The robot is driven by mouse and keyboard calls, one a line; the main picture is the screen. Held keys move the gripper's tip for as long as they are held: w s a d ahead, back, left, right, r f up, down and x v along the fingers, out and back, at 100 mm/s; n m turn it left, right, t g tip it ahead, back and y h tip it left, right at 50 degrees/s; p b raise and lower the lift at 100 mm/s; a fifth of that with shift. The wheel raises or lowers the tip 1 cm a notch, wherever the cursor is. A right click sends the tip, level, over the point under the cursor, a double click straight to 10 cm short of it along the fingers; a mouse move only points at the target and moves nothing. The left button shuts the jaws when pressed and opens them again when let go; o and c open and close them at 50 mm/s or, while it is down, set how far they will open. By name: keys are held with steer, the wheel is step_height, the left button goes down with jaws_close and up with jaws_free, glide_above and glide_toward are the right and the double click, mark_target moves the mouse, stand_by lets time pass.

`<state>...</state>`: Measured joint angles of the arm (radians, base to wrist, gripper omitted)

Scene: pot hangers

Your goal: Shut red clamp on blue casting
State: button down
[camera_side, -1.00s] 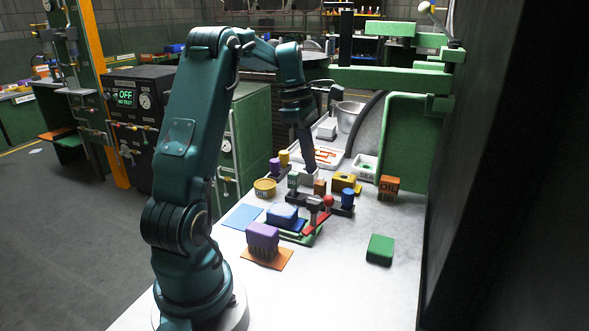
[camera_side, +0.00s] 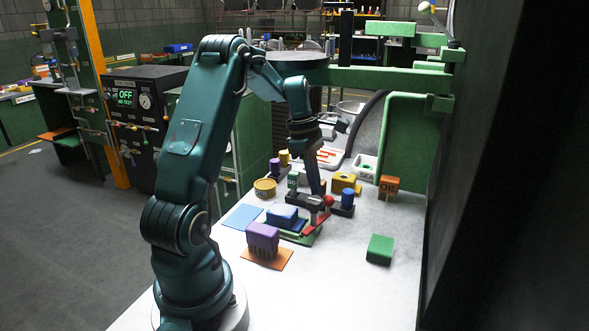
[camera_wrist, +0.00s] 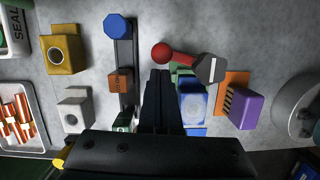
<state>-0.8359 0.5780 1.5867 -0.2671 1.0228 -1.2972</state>
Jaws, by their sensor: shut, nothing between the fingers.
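The blue casting (camera_side: 283,215) sits on a green fixture (camera_side: 300,239); it also shows in the wrist view (camera_wrist: 194,103). The red clamp (camera_side: 316,223) stands at the casting's right side, with a red ball knob (camera_side: 328,200) on its lever. In the wrist view the knob (camera_wrist: 161,53) is joined by a red bar to a dark grey head (camera_wrist: 211,69) above the casting's far end. My gripper (camera_side: 319,193) is shut and empty, pointing down beside the knob. In the wrist view its fingertips (camera_wrist: 160,74) are just short of the knob; contact cannot be told.
A purple casting (camera_side: 263,237) stands on an orange mat. A dark rail with a blue knob (camera_side: 347,198) and orange block (camera_wrist: 121,82) lies near the clamp. A yellow block (camera_side: 343,181), an orange OIL box (camera_side: 389,187) and a green block (camera_side: 380,249) stand to the right.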

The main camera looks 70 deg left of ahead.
mark_target(333, 199)
steer(key=shift+w+d+m, duration=0.2)
steer(key=shift+w+m, duration=0.15)
steer(key=shift+m, duration=0.45)
steer(key=m, duration=0.1)
steer(key=w+m, duration=0.1)
steer(key=shift+d+m+g, duration=0.3)
steer(key=shift+d, duration=0.1)
steer(key=m, duration=0.1)
steer(key=w+d+m+g, duration=0.1)
steer(key=m, duration=0.1)
steer(key=shift+d+m+h, duration=0.3)
steer(key=m, duration=0.1)
steer(key=d+m, duration=0.1)
steer(key=m, duration=0.1)
steer(key=shift+w+d+m+g, duration=0.25)
steer(key=shift+d+m+g, duration=0.05)
steer(key=shift+d+g, duration=0.1)
steer(key=shift+s+d+m+g, duration=0.15)
steer(key=shift+d+m, duration=0.2)
steer(key=shift+m, duration=0.3)
steer(key=shift+w+d+m+g, duration=0.1)
steer(key=shift+d+m, duration=0.2)
steer(key=shift+m, duration=0.4)
steer(key=shift+s+d+m+g, duration=0.15)
steer(key=shift+d+m, duration=0.2)
steer(key=shift+m, duration=0.3)
steer(key=shift+w, duration=0.1)
steer(key=shift+v, duration=2.55)
